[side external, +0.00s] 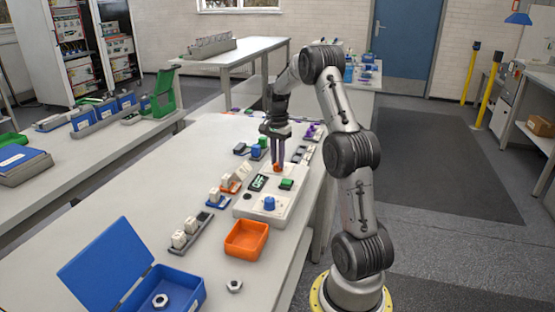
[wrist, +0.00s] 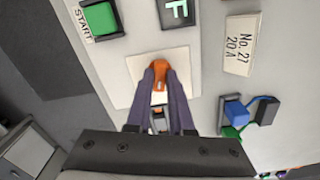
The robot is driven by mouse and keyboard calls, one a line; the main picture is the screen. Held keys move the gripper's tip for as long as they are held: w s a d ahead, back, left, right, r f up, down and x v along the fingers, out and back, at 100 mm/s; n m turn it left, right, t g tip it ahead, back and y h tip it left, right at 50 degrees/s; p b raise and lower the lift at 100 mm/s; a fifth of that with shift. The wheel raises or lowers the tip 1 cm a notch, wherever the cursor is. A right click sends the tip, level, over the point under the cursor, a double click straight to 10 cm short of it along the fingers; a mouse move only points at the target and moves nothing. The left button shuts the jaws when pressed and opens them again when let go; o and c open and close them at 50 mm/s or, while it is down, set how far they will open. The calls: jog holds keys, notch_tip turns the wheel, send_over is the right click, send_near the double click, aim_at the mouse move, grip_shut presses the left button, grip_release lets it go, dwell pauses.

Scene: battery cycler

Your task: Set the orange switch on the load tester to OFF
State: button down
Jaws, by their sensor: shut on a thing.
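The load tester is a pale box (side external: 246,208) on the bench, and its top panel (wrist: 206,70) fills the middle of the wrist view. The orange switch (wrist: 160,74) sits on a cream plate (wrist: 137,72). My gripper (wrist: 160,86) points down at the panel, its purple fingers on either side of the switch and shut on it. In the side view my gripper (side external: 279,162) is at the tester's far end, and only a little orange shows at its tips. The fingers hide part of the switch; I cannot tell its set position.
Blue and green connectors (wrist: 236,112) lie nearby. An orange tray (side external: 246,239) stands in front.

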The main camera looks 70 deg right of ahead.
jog(key=n, duration=0.5)
jog(key=shift+n, duration=0.3)
jog(key=n, duration=0.5)
jog(key=shift+r, duration=0.1)
jog(key=shift+n, duration=0.4)
jog(key=c, duration=0.8)
grip_release()
notch_tip(320, 180, up, 14)
